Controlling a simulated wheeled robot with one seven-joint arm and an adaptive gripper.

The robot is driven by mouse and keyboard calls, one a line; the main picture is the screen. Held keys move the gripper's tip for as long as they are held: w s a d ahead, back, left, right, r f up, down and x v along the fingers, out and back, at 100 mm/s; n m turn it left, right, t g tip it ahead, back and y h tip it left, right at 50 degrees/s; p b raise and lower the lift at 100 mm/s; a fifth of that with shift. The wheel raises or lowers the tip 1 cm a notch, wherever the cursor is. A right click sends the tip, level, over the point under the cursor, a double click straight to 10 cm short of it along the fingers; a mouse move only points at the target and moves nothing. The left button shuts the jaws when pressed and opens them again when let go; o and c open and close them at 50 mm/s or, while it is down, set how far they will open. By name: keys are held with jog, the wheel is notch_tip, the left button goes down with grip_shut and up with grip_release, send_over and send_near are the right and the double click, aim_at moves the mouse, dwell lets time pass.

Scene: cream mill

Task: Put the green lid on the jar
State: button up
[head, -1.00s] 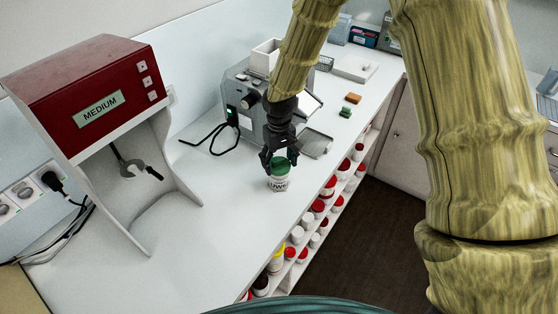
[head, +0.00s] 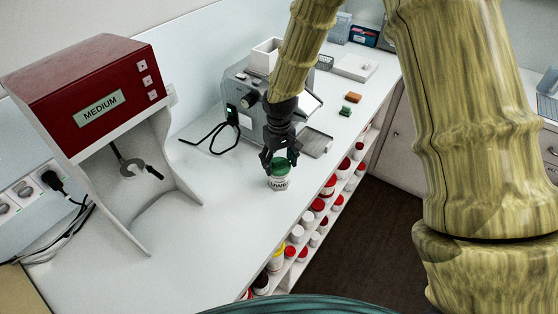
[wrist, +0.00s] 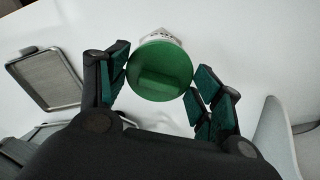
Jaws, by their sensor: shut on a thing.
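The green lid (head: 278,163) is held between the fingers of my gripper (head: 280,157). In the wrist view the round green lid (wrist: 160,70) sits between the two finger pads of my gripper (wrist: 158,78). The white jar (head: 278,183) stands upright on the counter directly under the lid. In the wrist view only a small part of the jar (wrist: 160,35) shows past the lid's far edge. The lid is at the jar's mouth; I cannot tell whether it is seated or slightly above.
A red-topped machine marked MEDIUM (head: 98,100) stands at the left. A grey machine (head: 240,90) with a metal tray (head: 315,142) is behind my gripper. Shelves of capped jars (head: 318,208) lie below the counter's right edge. The counter (head: 225,220) around the jar is clear.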

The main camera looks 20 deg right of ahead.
dwell(0.3)
jog(key=o, duration=0.9)
jog(key=shift+c, duration=0.2)
jog(key=shift+o, duration=0.3)
jog(key=shift+o, duration=0.7)
jog(key=shift+r+p, duration=1.6)
jog(key=shift+r, duration=0.6)
grip_shut()
